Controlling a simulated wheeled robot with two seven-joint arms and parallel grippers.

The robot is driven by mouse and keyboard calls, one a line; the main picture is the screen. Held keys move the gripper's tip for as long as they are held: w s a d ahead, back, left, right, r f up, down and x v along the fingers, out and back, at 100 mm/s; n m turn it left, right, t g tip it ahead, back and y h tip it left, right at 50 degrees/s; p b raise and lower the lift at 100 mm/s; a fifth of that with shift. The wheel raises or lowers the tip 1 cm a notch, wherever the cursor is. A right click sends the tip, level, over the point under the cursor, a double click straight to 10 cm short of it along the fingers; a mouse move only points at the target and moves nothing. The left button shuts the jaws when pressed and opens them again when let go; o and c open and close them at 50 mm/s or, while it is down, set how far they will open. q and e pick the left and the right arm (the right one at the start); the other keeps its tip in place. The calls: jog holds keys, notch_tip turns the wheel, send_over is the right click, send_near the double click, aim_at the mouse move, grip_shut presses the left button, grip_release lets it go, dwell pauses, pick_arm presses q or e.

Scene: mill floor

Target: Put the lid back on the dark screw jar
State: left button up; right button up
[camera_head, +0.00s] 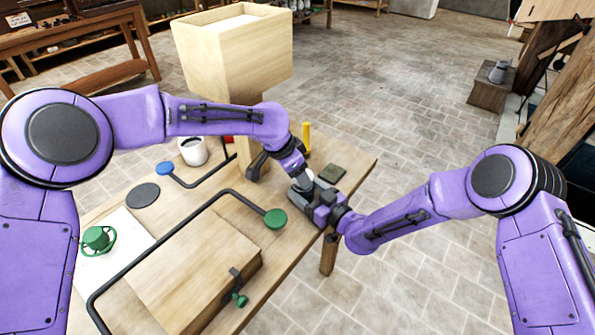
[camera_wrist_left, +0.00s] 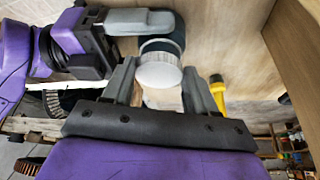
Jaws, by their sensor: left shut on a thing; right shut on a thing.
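My left gripper (camera_wrist_left: 160,88) is shut on a pale, round lid (camera_wrist_left: 158,73), its fingers on either side of it. Right beyond the lid in the left wrist view is the dark screw jar (camera_wrist_left: 178,32), lined up with it; I cannot tell whether the lid is touching or seated. My right gripper (camera_head: 312,198) is shut on the jar from the side, near the table's right edge. In the head view the left gripper (camera_head: 301,176) is just above the right one, and the two grippers mostly hide jar and lid.
A tall wooden hopper (camera_head: 235,65) stands behind.

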pick_arm(q)
jog(key=shift+f, duration=0.55)
pick_arm(e)
grip_shut()
pick_arm(q)
jog(key=shift+w+m+g, duration=0.1)
jog(key=shift+m+g, duration=0.3)
jog(key=shift+m, duration=0.6)
jog(key=shift+w+a+m+h, duration=0.15)
jog(key=shift+m+h, duration=0.15)
jog(key=shift+m, duration=0.4)
jog(key=o, duration=1)
